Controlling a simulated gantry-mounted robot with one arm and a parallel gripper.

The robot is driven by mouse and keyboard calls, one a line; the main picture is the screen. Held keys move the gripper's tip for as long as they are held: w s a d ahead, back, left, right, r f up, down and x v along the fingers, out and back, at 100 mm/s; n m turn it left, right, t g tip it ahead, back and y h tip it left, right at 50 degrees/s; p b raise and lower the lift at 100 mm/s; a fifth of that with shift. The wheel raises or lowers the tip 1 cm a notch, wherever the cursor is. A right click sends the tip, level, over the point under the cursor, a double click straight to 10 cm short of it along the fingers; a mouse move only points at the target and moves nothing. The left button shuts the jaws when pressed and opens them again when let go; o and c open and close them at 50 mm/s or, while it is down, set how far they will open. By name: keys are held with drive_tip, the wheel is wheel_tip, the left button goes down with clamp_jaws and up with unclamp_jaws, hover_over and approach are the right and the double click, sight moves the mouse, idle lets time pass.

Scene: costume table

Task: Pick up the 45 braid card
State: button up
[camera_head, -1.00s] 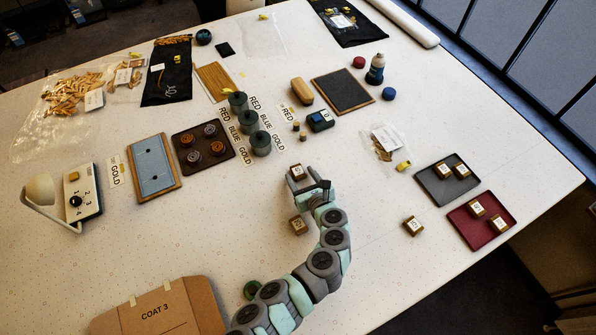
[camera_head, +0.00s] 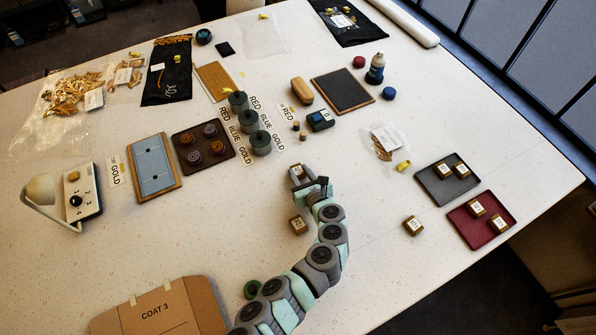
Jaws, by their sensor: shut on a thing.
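My gripper (camera_head: 305,181) reaches up to the middle of the table and is shut on a small brown braid card block with a white label (camera_head: 298,170). The fingers hide part of this block, and its number is too small to read surely. I cannot tell whether it is clear of the table. A similar block (camera_head: 298,225) lies just below my gripper, left of my arm. Another block (camera_head: 412,226) lies alone to the right.
A grey tray (camera_head: 432,190) and a red tray (camera_head: 468,232) at the right each hold two labelled blocks. Green spools (camera_head: 260,143), a dark tray of round braids (camera_head: 182,160) and a blue device (camera_head: 320,121) stand beyond. A cardboard piece (camera_head: 200,300) lies at the front left.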

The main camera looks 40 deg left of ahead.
clamp_jaws()
